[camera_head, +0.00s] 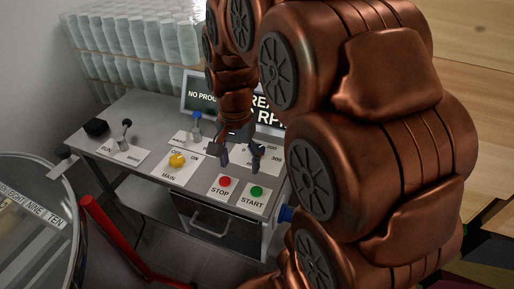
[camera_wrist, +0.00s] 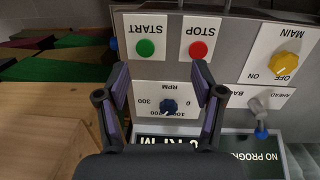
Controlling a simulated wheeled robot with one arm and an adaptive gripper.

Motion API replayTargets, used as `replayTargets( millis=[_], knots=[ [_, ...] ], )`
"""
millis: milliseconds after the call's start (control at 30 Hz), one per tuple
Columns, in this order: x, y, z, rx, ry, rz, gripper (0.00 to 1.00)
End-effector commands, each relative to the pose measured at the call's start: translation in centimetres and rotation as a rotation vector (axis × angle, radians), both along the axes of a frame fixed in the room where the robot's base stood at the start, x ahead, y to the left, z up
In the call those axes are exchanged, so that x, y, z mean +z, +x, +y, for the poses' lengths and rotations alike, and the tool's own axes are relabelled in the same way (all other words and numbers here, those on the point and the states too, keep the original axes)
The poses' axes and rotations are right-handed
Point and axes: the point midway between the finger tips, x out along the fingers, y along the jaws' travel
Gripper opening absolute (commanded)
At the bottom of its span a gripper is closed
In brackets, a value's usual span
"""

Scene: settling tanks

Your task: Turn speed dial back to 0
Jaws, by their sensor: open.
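In the wrist view the plate appears upside down. Where the dial's pointer stands is too small to tell. My gripper (camera_wrist: 160,82) is open, with one dark finger on each side of the dial. I cannot tell whether either finger touches it. In the head view my gripper (camera_head: 241,157) hangs over the panel, and the dial is hidden behind it and my arm.
A red STOP button (camera_wrist: 198,50) and a green START button (camera_wrist: 145,48) sit close to the fingers. A yellow MAIN knob (camera_head: 177,160) and a blue-topped lever (camera_head: 196,117) stand left of my gripper in the head view. A display (camera_head: 268,108) stands behind the panel.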

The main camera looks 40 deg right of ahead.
Motion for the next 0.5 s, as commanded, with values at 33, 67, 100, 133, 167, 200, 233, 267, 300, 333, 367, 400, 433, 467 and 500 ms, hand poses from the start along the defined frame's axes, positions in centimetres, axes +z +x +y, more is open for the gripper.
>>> replayTargets(
  millis=[33,67,100,133,167,200,233,267,300,333,367,400,433,467,500],
  knots=[
    [-0.5,1.5,-1.5,-0.094,-0.006,-0.006,0.68],
    [-0.6,2.4,-2.3,-0.151,-0.010,-0.010,0.68],
    [-0.8,3.4,-3.5,-0.227,-0.015,-0.013,0.68],
    [-1.0,4.1,-4.3,-0.283,-0.019,-0.018,0.68],
    [-1.1,4.9,-5.2,-0.337,-0.023,-0.023,0.68],
    [-1.3,5.8,-6.4,-0.407,-0.027,-0.027,0.68],
    [-1.5,6.3,-7.2,-0.457,-0.029,-0.030,0.68],
    [-1.6,6.8,-8.0,-0.504,-0.031,-0.034,0.68],
    [-1.8,7.5,-9.0,-0.561,-0.034,-0.039,0.68],
    [-1.9,8.0,-9.7,-0.601,-0.037,-0.042,0.68],
    [-2.1,8.3,-10.4,-0.638,-0.039,-0.044,0.68],
    [-2.3,8.7,-11.1,-0.680,-0.041,-0.046,0.68],
    [-2.4,9.0,-11.6,-0.708,-0.042,-0.049,0.68],
    [-2.4,9.2,-12.0,-0.732,-0.044,-0.051,0.68],
    [-2.5,9.5,-12.5,-0.757,-0.044,-0.054,0.68]
  ],
)
